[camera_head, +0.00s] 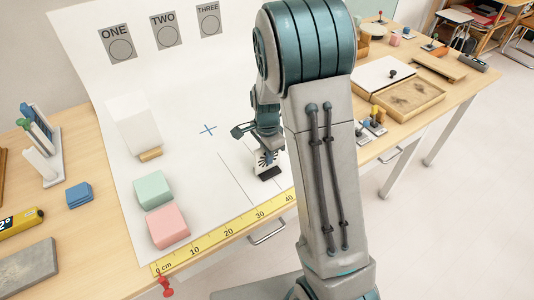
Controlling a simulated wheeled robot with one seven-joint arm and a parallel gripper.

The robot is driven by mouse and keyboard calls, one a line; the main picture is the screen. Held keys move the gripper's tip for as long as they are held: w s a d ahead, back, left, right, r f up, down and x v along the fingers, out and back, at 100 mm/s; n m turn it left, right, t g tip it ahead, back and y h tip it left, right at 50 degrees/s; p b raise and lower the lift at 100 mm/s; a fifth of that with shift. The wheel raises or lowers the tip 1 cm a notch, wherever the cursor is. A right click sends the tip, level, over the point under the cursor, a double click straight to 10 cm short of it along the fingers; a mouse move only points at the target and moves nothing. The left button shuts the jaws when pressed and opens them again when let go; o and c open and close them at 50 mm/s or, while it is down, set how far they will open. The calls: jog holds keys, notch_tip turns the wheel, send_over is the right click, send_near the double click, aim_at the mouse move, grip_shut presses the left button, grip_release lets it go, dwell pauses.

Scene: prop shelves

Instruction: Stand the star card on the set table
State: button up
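A small white card with a black burst-like pattern, perhaps the star card (264,158), stands in a dark base on the white sheet near the front edge, right of centre. A blank-faced white card (133,126) stands upright in a light wooden foot at the left of the sheet. My gripper (266,146) is at the patterned card's top, partly hidden by my arm. I cannot tell whether its fingers are open or touch the card. The set table (200,185) is covered by the white sheet, with a blue cross and thin lines marked on it.
A green block (154,189) and a pink block (167,226) sit at the front left. A yellow ruler (228,232) runs along the front edge. A wooden tray (405,97) is at the right. The sheet around the blue cross is clear.

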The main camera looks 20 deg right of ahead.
jog(key=shift+o, duration=0.9)
jog(key=shift+r, duration=0.1)
jog(key=shift+r, duration=0.25)
notch_tip(320, 180, up, 11)
jog(key=shift+f, duration=0.2)
jog(key=shift+s+r, duration=0.1)
jog(key=shift+r, duration=0.5)
jog(key=s+r+n+t, duration=0.1)
jog(key=s+r+n, duration=0.1)
jog(key=s+n, duration=0.5)
jog(key=s+r+n+t, duration=0.2)
jog(key=s+n, duration=0.5)
jog(key=s, duration=0.7)
jog(key=shift+r, duration=0.35)
